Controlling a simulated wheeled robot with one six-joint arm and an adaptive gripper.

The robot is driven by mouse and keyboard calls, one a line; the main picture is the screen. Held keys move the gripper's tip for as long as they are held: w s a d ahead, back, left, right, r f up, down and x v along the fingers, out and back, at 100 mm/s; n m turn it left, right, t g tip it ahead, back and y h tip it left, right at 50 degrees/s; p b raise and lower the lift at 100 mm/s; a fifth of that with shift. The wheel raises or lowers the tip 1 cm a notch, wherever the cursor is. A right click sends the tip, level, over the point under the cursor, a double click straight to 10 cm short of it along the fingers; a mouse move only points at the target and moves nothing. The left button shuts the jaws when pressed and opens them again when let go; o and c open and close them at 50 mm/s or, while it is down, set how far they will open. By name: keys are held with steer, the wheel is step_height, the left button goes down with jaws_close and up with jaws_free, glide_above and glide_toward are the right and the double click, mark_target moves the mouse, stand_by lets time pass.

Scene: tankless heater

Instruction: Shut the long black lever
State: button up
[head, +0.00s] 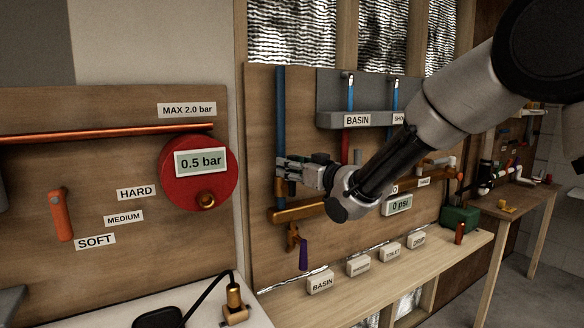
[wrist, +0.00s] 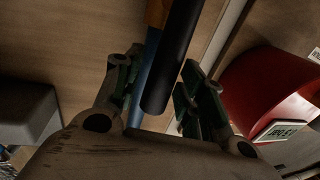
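The long black lever (wrist: 175,60) shows in the wrist view as a dark round bar running down from the top edge, its blunt end toward the camera. My gripper (wrist: 157,88) is open, with one finger on each side of the lever. The lever's end lies nearer the right finger; I cannot tell whether they touch. In the head view my gripper (head: 283,170) is in front of the wooden panel, at the blue vertical pipe (head: 281,105).
A copper pipe (head: 290,213) and a purple-handled valve (head: 303,253) are below my gripper. A red round gauge (head: 226,177) is to the left; it also shows at the right of the wrist view (wrist: 262,85). A grey shelf (head: 330,115) is up to the right.

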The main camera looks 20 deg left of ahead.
jaws_close()
steer(key=shift+d, duration=0.1)
steer(key=w+d+f+m+t, duration=0.2)
steer(key=f+m, duration=0.1)
steer(key=m, duration=0.7)
steer(key=w+d+f+m+t, duration=0.2)
steer(key=w+f+m, duration=0.1)
steer(key=m, duration=0.7)
steer(key=shift+w+d+f+h, duration=0.25)
steer(key=shift+d+f+h, duration=0.05)
steer(key=shift+f, duration=0.4)
steer(key=shift+f+m, duration=0.1)
steer(key=shift+m, duration=0.3)
steer(key=shift+o, duration=1.9)
jaws_free()
